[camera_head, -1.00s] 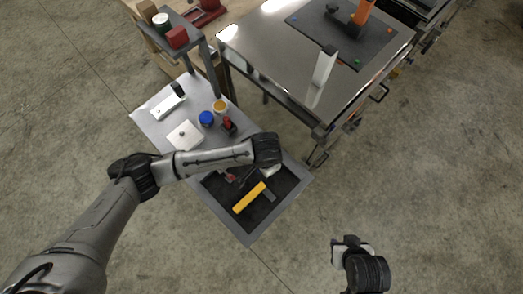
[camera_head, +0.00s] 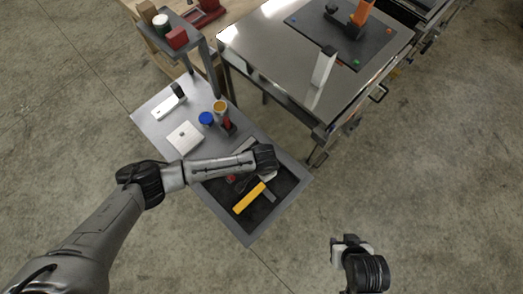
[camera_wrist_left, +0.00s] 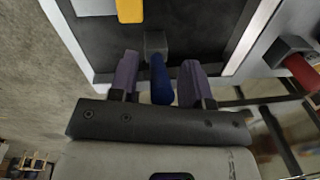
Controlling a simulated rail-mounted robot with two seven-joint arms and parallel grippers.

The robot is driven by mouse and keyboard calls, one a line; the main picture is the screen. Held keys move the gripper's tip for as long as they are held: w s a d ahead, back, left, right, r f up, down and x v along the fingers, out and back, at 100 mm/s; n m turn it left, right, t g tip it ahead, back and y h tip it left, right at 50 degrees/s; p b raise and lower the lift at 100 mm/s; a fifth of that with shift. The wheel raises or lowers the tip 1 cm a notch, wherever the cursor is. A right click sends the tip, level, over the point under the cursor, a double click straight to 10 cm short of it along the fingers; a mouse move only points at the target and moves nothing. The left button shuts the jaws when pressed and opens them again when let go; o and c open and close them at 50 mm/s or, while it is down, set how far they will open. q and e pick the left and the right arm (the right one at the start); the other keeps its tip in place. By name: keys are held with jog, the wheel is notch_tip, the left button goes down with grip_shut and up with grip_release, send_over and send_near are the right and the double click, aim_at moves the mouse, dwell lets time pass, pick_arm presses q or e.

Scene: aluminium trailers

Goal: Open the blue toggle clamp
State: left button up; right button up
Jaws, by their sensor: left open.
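In the left wrist view, the blue handle (camera_wrist_left: 161,84) of the toggle clamp stands between the two purple-grey fingers of my left gripper (camera_wrist_left: 158,76). Gaps show on both sides of it, so the fingers are open around it. The clamp's dark grey block (camera_wrist_left: 155,43) shows just beyond the handle. In the head view, my left gripper (camera_head: 266,165) is over the dark tray area of the side table, and I cannot make out the blue clamp there. My right gripper (camera_head: 347,247) hangs over bare floor at the lower right, apart from everything; its jaw opening is unclear.
A yellow bar (camera_head: 249,198) lies in the dark recess. A blue-topped jar (camera_head: 206,118), an orange-topped jar (camera_head: 220,106) and a white plate (camera_head: 184,138) stand on the grey side table (camera_head: 151,118). A red-handled piece (camera_wrist_left: 301,70) is right of my left gripper. A metal table (camera_head: 275,60) stands behind.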

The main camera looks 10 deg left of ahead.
pick_arm(q)
jog(key=shift+c, duration=0.4)
grip_shut()
